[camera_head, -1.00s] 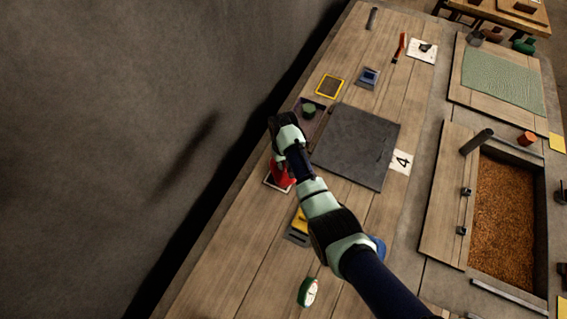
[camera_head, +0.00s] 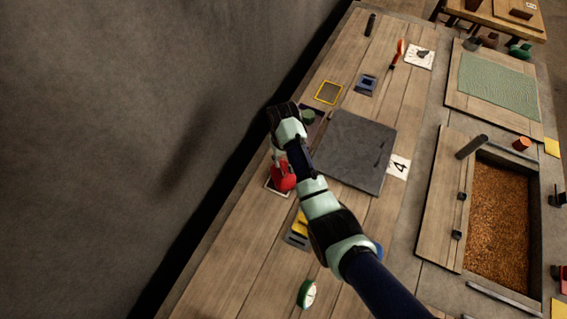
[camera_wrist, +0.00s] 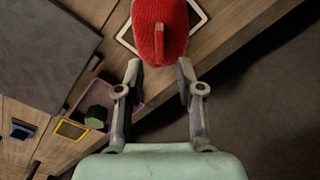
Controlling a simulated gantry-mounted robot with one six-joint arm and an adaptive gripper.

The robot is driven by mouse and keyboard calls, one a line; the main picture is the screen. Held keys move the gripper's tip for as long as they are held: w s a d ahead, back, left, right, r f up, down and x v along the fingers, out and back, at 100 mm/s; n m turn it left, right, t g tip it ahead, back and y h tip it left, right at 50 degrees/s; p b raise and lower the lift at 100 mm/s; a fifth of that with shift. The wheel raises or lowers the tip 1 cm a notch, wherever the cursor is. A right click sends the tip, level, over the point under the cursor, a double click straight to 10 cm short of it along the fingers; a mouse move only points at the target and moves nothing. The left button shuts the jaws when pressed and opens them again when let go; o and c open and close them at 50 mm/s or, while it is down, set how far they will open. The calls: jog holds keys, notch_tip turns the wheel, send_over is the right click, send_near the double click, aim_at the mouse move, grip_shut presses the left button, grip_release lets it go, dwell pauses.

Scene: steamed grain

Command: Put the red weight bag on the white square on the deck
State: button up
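The red weight bag (camera_head: 284,179) is on the left side of the deck, over the white-edged square (camera_head: 268,187). In the wrist view the bag (camera_wrist: 158,22) lies just beyond my fingertips and covers the middle of the square (camera_wrist: 201,16), whose corners show on both sides. The bag seems to rest there, though its underside is hidden. In the head view my wrist hides the fingertips.
A dark slab (camera_head: 355,150) lies right of my arm. A purple tray with a green piece (camera_head: 308,116), a yellow-framed pad (camera_head: 328,92) and a blue block (camera_head: 366,84) lie farther up. A green-rimmed dial (camera_head: 307,294) lies nearer. A grain-filled box (camera_head: 505,220) is at right.

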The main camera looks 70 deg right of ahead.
notch_tip(320, 180, up, 5)
jog(key=shift+f+p, duration=0.1)
jog(key=shift+p, duration=0.3)
jog(key=w+a+r+n+t+h, duration=0.1)
jog(key=w+a+r+n+t, duration=0.3)
jog(key=w+a, duration=0.55)
jog(key=w+a+r+n+t+h, duration=0.15)
jog(key=w+a+r+t, duration=0.35)
jog(key=a, duration=0.9)
jog(key=s+a+r+n+t+y, duration=0.1)
jog(key=s+a+r+n+t, duration=0.1)
jog(key=a+r, duration=0.4)
jog(key=s+a+r+n+t+y, duration=0.1)
jog(key=s+a+r+n, duration=0.1)
jog(key=a+r, duration=0.5)
jog(key=s+a, duration=0.1)
jog(key=a, duration=0.2)
jog(key=shift+s+a+r+t, duration=0.3)
jog(key=shift+s+a+t, duration=0.05)
jog(key=shift+s+t, duration=0.05)
jog(key=shift+n+y, duration=0.25)
